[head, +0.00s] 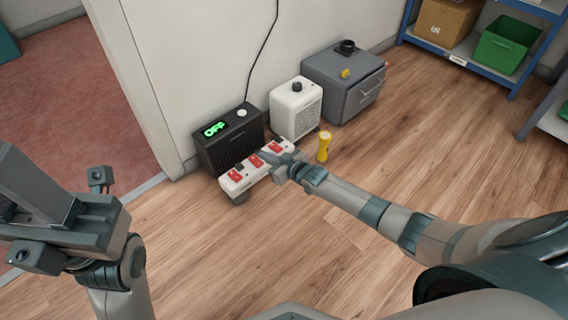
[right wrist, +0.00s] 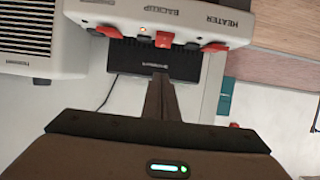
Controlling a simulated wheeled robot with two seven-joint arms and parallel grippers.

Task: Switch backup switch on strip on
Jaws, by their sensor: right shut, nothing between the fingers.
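A white power strip (head: 247,181) with red rocker switches lies in front of a black box in the head view. In the right wrist view the strip (right wrist: 193,18) spans the top, with the words BACKUP and HEATER readable. The backup switch (right wrist: 164,40) is the red rocker below its label; a small orange light glows beside it. My right gripper (head: 283,158) is at the strip; in the wrist view its fingers (right wrist: 160,78) are shut and empty, pointing toward the backup switch. Whether they touch it I cannot tell. My left gripper (head: 62,205) is at left, its fingers unclear.
The black box (head: 232,143) shows a green OFF. A white heater-like box (head: 291,117) and a grey cabinet (head: 331,91) stand along the wall. A yellow flashlight-like object (head: 324,146) stands right of my right gripper. The wooden floor in front is clear.

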